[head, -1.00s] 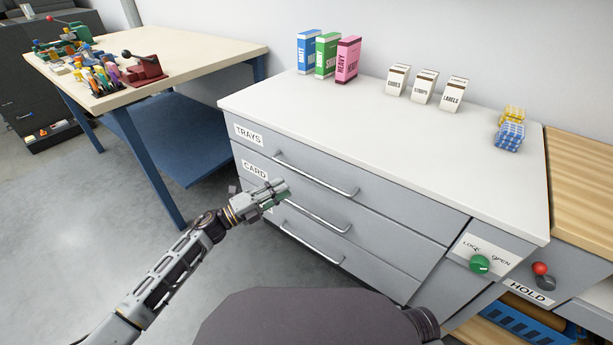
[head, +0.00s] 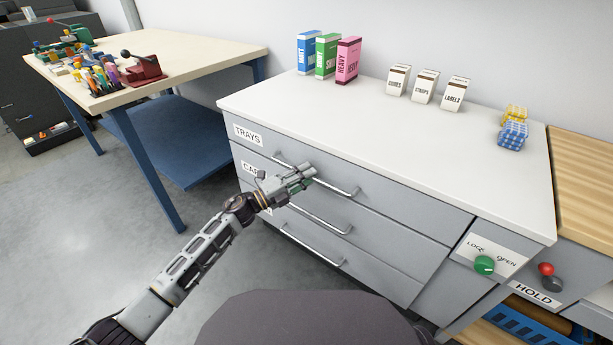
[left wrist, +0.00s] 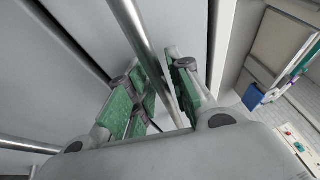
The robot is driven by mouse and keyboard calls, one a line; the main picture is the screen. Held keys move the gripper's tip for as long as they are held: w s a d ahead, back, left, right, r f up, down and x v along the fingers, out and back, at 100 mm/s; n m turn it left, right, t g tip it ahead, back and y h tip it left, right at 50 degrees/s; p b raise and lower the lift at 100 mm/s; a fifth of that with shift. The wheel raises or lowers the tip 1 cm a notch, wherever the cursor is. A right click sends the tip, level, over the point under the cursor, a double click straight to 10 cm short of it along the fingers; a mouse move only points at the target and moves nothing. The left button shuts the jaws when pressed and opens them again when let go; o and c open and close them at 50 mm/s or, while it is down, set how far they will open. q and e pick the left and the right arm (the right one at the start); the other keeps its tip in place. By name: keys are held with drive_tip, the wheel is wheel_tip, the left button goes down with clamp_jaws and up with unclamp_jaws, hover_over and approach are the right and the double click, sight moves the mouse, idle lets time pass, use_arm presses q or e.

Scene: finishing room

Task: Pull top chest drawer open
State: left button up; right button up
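The grey chest has a top drawer (head: 400,208) labelled TRAYS (head: 248,135). Its front looks flush with the drawers below. A long bar handle (head: 338,188) runs across it. I cannot tell if either pad touches the bar. My right gripper is not in view.
Boxes, including a pink one (head: 348,60), stand on the chest top (head: 400,130). Two lower drawers have similar handles. A workbench (head: 180,50) stands left, with open floor (head: 90,220) before it.

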use_arm(q)
drive_tip(key=shift+d, duration=0.1)
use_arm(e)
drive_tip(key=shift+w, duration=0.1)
use_arm(q)
drive_tip(key=c, duration=0.5)
clamp_jaws()
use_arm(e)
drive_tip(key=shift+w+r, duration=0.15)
